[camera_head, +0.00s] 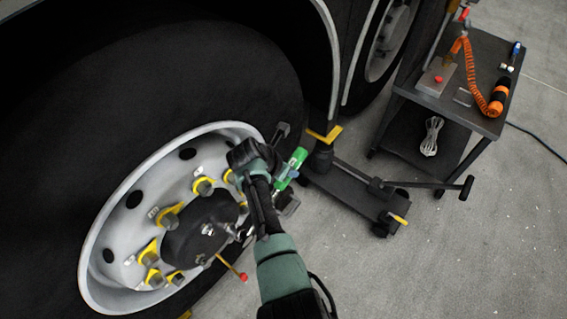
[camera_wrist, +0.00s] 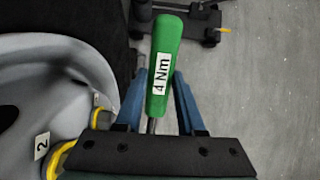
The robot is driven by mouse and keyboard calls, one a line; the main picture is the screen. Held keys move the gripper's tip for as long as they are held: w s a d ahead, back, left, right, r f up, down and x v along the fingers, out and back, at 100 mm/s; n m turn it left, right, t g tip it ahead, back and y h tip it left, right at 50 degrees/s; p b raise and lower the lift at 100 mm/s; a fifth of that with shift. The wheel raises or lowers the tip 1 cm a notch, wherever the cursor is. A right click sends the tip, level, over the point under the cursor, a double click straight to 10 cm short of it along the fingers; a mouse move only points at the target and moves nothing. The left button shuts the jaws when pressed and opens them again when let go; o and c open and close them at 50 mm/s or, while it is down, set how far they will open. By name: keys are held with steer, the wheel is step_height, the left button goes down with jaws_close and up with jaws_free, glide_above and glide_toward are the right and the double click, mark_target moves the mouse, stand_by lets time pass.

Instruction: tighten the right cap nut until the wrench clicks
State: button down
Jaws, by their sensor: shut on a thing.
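My gripper (camera_wrist: 158,82) is shut on the green handle of the wrench (camera_wrist: 164,50), with blue fingers on both sides. The handle has a white "4 Nm" label, and its thin shaft runs down behind my gripper's dark body. In the head view the green wrench handle (camera_head: 293,163) sticks out past my wrist at the right of the wheel (camera_head: 125,212). The dark hub (camera_head: 190,243) bears small metal fittings near its right side. My arm covers part of that area. I cannot make out the right cap nut or whether the wrench's head is on it.
Several yellow-marked wheel nuts (camera_head: 168,219) ring the hub. A rod with a red tip (camera_head: 243,277) sticks out below it. A floor jack (camera_head: 350,190) stands right of the wheel. A tool cart (camera_head: 480,65) is at the upper right. The floor at lower right is clear.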

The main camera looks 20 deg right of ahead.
steer(key=shift+s+d+p, duration=0.65)
steer(key=shift+s+p, duration=0.35)
steer(key=shift+p, duration=0.15)
steer(key=shift+s+d+p, duration=0.65)
steer(key=shift+s+p, duration=0.35)
steer(key=shift+p, duration=0.1)
